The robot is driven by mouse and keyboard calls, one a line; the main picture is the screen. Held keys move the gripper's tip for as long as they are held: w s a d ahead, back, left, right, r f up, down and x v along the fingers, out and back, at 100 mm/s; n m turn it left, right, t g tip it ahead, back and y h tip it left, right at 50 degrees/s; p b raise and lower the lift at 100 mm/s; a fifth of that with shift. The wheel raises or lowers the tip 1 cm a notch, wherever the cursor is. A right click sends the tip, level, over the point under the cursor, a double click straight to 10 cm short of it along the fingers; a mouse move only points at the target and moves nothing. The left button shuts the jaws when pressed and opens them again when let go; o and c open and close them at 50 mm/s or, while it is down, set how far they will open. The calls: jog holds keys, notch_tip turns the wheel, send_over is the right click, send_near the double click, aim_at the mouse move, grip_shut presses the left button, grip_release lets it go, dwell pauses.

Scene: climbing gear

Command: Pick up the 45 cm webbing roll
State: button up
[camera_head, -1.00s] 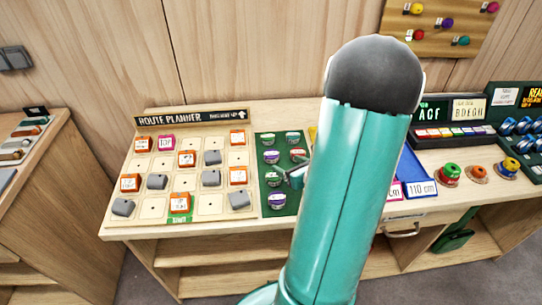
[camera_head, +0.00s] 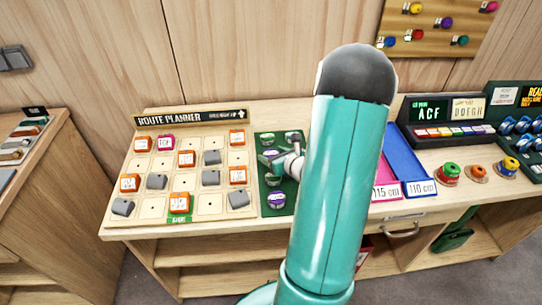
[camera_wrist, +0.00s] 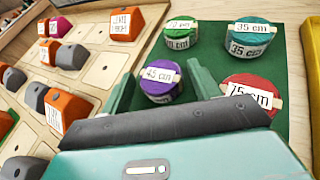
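The 45 cm webbing roll (camera_wrist: 160,88) is a short purple cylinder with a white label band, upright on a dark green mat (camera_wrist: 215,62). My gripper (camera_wrist: 160,80) is open in the wrist view. One finger stands left of the roll and one right, with a small gap showing on each side. In the head view my gripper (camera_head: 283,160) is low over the green mat and partly covers the roll (camera_head: 268,155).
A red 75 cm roll (camera_wrist: 252,90) stands close right of my right finger. A green roll (camera_wrist: 182,36) and a teal 35 cm roll (camera_wrist: 248,38) stand behind. The route planner board (camera_head: 210,205) with orange and grey blocks lies left. Pink and blue trays (camera_head: 405,160) lie right.

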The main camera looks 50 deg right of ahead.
jog(key=c, duration=0.8)
